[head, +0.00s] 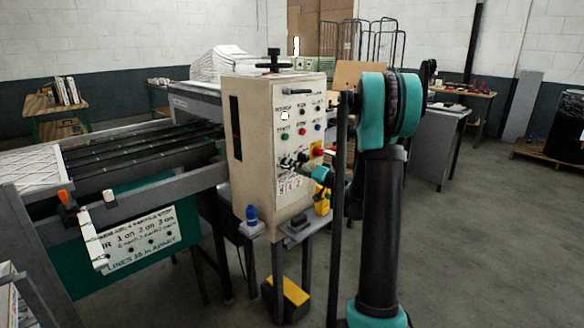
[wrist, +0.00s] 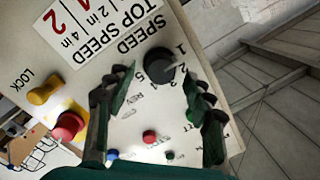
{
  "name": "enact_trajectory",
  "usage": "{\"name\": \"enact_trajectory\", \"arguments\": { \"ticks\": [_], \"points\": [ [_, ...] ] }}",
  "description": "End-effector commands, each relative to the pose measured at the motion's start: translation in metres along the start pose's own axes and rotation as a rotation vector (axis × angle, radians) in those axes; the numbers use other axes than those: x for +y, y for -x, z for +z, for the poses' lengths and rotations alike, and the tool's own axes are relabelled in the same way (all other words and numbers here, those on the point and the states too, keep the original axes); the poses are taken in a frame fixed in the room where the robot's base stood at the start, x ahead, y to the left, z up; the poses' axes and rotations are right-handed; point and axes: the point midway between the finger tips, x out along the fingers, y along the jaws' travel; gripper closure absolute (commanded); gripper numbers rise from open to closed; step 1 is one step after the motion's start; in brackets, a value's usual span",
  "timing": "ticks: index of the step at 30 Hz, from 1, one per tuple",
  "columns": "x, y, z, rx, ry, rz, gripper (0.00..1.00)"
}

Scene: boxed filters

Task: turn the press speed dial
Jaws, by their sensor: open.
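The press speed dial (wrist: 160,62) is a round black knob under the upside-down word SPEED in the wrist view, with a pale mark on its face and printed numbers around it. My gripper (wrist: 158,82) is open, with one dark finger on each side of the dial's near edge. I cannot tell whether either finger touches it. In the head view my gripper (head: 294,163) is at the lower part of the beige control box (head: 270,180), and the dial is hard to make out behind it.
In the wrist view, a red button (wrist: 68,125) and a yellow LOCK knob (wrist: 42,92) are left of my fingers. In the head view, a blue bottle (head: 251,215) stands by the box. Open floor (head: 470,250) lies to the right.

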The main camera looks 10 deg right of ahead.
Motion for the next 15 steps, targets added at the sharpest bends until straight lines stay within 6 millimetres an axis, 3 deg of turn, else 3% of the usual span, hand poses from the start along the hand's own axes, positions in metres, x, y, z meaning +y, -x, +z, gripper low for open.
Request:
{"name": "enact_trajectory", "arguments": {
  "ticks": [6,15],
  "points": [
    [0.0,-0.018,0.0,-0.001,0.0,0.0,0.47],
    [0.0,-0.02,0.0,0.0,0.0,0.001,0.47]
  ]
}}
